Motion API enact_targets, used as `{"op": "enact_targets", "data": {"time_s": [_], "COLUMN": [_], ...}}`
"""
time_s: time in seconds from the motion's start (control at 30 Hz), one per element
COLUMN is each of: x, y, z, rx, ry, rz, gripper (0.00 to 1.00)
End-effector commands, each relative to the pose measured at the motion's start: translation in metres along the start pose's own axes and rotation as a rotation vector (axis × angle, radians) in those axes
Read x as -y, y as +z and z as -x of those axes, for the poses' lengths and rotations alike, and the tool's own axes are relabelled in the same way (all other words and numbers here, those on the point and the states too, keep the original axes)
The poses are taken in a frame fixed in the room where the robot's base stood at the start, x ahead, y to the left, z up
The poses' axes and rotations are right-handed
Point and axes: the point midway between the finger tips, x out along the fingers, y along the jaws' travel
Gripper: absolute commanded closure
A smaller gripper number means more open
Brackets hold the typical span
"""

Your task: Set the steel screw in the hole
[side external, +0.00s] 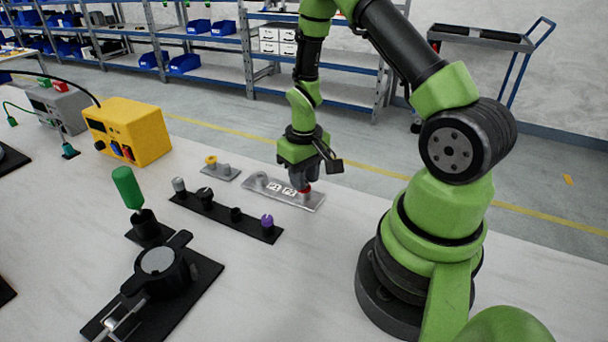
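My gripper (304,184) points down over the right end of a silver plate (318,200) with white labelled squares. A grey knob-like piece (262,179) stands at the plate's left end. Another grey-topped piece (179,185) stands at the left end of a black strip (221,212). I cannot tell which grey piece is the steel screw, and no empty hole is clear to see.
A small grey plate with a yellow-topped piece (211,161) lies left of the silver plate. A purple piece (267,221) stands on the black strip. A green-handled tool (127,187), a black round fixture (158,268) and a yellow box (128,131) stand left.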

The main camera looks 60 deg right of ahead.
Motion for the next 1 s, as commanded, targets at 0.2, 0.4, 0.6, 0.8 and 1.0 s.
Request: {"op": "enact_targets", "data": {"time_s": [0.2, 0.4, 0.6, 0.8, 1.0], "x": [0.000, 0.000, 0.000, 0.000, 0.000], "y": [0.000, 0.000, 0.000, -0.001, -0.001], "z": [0.000, 0.000, 0.000, 0.017, 0.055], "rx": [0.000, 0.000, 0.000, -0.006, -0.007], "ry": [0.000, 0.000, 0.000, 0.000, 0.000], "rz": [0.000, 0.000, 0.000, 0.000, -0.001], "gripper": [0.73, 0.44, 0.44, 0.44, 0.44]}}
